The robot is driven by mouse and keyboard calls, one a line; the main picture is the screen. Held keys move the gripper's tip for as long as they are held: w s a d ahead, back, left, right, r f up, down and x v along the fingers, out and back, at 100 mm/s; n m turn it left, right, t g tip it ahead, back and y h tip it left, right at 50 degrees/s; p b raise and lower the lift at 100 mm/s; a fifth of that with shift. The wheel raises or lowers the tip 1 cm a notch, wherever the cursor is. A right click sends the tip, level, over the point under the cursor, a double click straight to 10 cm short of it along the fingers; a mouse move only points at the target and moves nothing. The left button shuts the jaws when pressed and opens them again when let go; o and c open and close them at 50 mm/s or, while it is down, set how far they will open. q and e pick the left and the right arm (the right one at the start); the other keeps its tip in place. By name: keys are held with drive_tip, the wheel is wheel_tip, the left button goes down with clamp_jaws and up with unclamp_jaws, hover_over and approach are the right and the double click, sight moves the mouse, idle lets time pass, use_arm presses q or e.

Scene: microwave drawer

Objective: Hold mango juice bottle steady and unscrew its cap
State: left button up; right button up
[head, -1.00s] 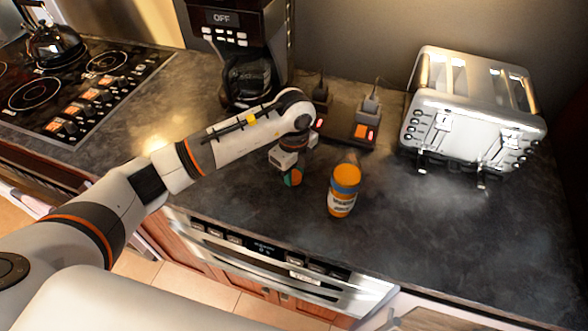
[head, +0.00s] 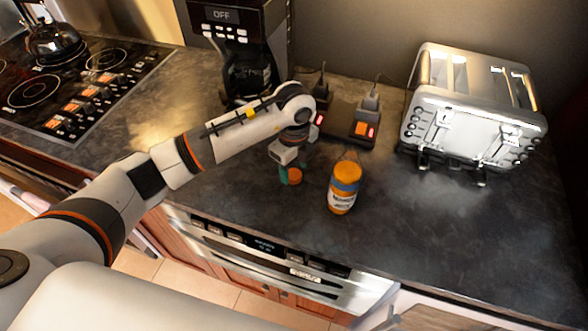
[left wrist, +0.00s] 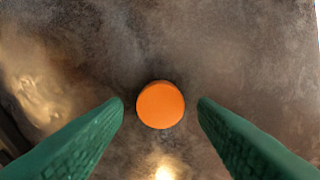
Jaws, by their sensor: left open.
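The mango juice bottle (head: 344,189) stands on the dark counter, orange with a blue band and a white label. Its top is too small to make out clearly. A round orange cap (head: 295,177) sits on the counter to the left of the bottle, apart from it. My left gripper (head: 289,172) points down at the cap, its green fingers open. In the left wrist view the cap (left wrist: 160,104) shows between the spread fingertips (left wrist: 160,102), with a gap on each side. My right gripper is in no view.
A coffee maker (head: 241,50) stands behind my left arm. A power strip (head: 361,134) with plugs and red lights lies behind the bottle. A silver toaster (head: 475,110) stands at the right, a cooktop (head: 60,85) at the left. The counter right of the bottle is clear.

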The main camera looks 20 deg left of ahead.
sight(294, 174)
use_arm(q)
wheel_tip(294, 174, up, 11)
drive_tip(key=b, duration=0.2)
drive_tip(key=shift+f, duration=0.15)
idle(1.1)
